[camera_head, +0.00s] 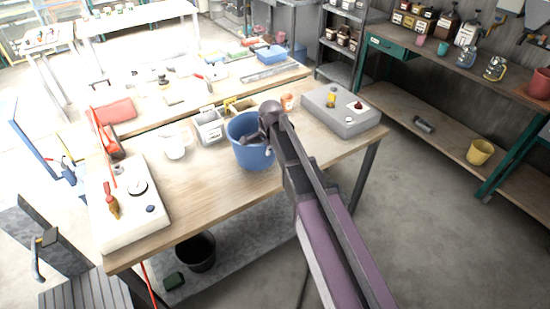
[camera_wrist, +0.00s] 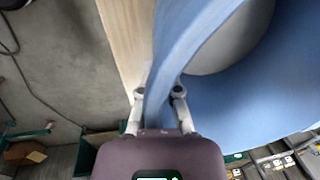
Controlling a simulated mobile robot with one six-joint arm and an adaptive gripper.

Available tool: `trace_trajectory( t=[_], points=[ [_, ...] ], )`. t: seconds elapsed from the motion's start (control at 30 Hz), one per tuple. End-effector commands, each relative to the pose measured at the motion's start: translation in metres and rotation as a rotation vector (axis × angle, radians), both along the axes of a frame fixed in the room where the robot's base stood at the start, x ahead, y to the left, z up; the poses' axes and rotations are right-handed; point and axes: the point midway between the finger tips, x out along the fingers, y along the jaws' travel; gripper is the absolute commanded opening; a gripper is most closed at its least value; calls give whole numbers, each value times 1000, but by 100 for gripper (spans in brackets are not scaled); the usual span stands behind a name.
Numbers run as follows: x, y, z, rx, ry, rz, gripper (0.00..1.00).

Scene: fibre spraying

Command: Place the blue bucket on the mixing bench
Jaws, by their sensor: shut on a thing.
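My gripper (camera_head: 270,118) is at the bucket's right side, at the rim. In the wrist view the gripper (camera_wrist: 160,95) has one finger on each side of the wall of the blue bucket (camera_wrist: 230,105), shut on it. The bucket's inside looks pale grey in the wrist view. The bench's wooden edge (camera_wrist: 125,40) shows beside the bucket there.
A grey box (camera_head: 345,120) with a yellow bottle stands on the bench at right, a white unit (camera_head: 130,215) at left. A light grey bin (camera_head: 208,128) and white cup (camera_head: 174,148) are left of the bucket. A black bucket (camera_head: 196,252) is below. The front bench strip is clear.

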Motion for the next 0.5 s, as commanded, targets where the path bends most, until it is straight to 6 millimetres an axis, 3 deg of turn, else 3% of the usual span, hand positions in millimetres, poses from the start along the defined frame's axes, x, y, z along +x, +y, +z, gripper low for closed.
trace_trajectory(
  t=[0.2, 0.5],
  points=[
    [19, 9, -2, 1, -2, 1, 0],
    [20, 10, -2, 1, -2, 1, 0]
  ],
)
